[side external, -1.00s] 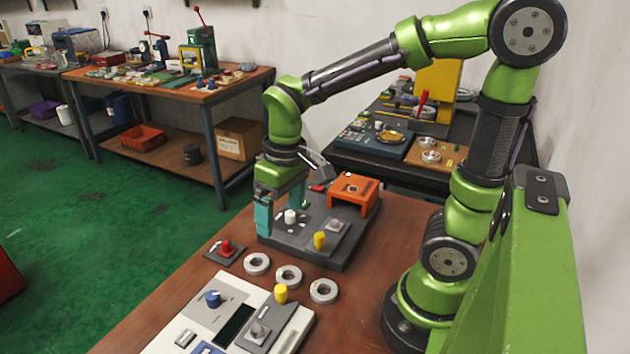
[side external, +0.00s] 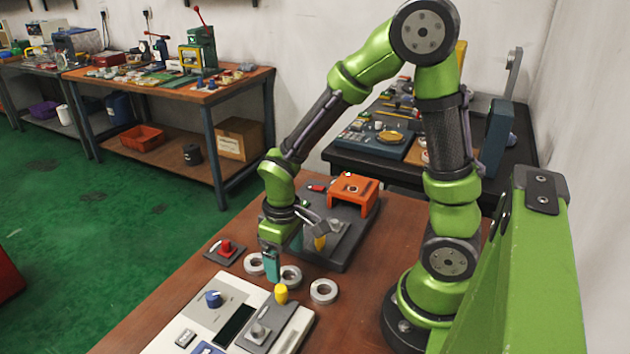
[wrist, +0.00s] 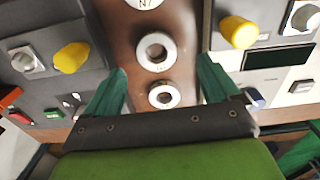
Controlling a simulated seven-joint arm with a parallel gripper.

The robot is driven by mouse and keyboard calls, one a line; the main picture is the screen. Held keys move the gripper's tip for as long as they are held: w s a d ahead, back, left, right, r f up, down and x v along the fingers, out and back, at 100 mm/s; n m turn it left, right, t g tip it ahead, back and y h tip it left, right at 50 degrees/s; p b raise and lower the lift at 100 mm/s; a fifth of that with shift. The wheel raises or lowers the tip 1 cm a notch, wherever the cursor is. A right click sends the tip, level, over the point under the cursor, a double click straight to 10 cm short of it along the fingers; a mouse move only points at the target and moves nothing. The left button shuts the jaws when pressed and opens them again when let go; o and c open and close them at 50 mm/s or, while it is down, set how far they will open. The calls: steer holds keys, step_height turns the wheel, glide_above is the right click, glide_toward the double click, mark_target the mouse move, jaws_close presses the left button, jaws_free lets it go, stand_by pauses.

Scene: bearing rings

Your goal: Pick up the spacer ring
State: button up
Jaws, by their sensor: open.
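Three pale metal rings lie flat in a row on the brown table: a left ring (side external: 254,264), a middle ring (side external: 292,278) and a right ring (side external: 323,291). They look alike, and I cannot tell which is the spacer ring. My gripper (side external: 282,262) is open and points down above the left and middle rings, partly hiding them. In the wrist view, the left ring (wrist: 164,105) lies between my open fingers (wrist: 162,68). The right ring (wrist: 150,4) is cut off at the top edge and bears partly readable lettering.
A white-and-grey control panel (side external: 190,322) with a yellow knob (side external: 281,294) stands in front of the rings. A dark fixture (side external: 340,258) with an orange bracket (side external: 347,188) stands behind them. Bare table shows right of the rings.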

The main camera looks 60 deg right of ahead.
mark_target(289, 280)
steer(key=f, duration=0.4)
steer(key=shift+s+d+f, duration=0.1)
steer(key=shift+d+f, duration=0.15)
steer(key=shift+f, duration=0.1)
steer(key=c, duration=1.3)
steer(key=shift+r, duration=0.1)
